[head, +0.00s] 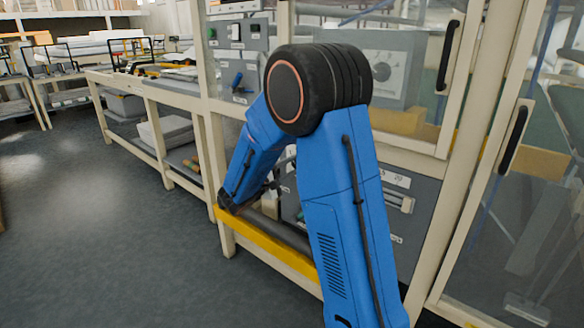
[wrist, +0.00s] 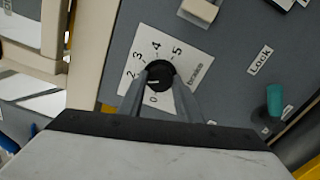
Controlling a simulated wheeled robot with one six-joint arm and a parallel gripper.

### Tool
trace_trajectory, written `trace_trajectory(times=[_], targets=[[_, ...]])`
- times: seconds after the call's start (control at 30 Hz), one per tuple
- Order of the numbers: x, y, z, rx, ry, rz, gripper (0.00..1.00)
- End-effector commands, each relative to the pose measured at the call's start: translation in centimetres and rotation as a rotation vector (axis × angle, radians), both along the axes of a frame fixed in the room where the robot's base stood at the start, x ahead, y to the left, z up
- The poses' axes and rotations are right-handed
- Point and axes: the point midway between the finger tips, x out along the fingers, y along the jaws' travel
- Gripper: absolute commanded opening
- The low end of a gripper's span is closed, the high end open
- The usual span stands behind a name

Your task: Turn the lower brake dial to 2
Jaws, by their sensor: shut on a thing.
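The lower brake dial (wrist: 160,72) is a round black knob on a white scale plate (wrist: 184,44) in the wrist view. The numbers 0, 2, 3, 4 and 5 show around it; the place of 1 is hidden by a finger. A short pale mark on the knob lies toward its left side, roughly between 0 and 2; its exact reading cannot be told. My gripper (wrist: 159,78) is shut on the dial, one grey finger on each side. In the head view my blue arm hides the dial and the gripper.
A teal-handled lever (wrist: 274,101) stands right of the dial, near a Lock label (wrist: 260,61). A pale block (wrist: 199,11) sits above the dial. A cream frame post (wrist: 91,50) stands at left. Another dial plate (head: 384,74) is behind the upper glass. Floor (head: 90,220) at left is clear.

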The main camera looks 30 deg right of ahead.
Motion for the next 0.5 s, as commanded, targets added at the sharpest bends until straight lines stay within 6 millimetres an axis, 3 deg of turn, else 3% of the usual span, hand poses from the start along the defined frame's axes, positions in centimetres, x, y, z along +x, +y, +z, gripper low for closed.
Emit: trace_trajectory(times=[0.5], targets=[[-0.08,0.01,-0.15,0.032,-0.082,0.000,0.09]])
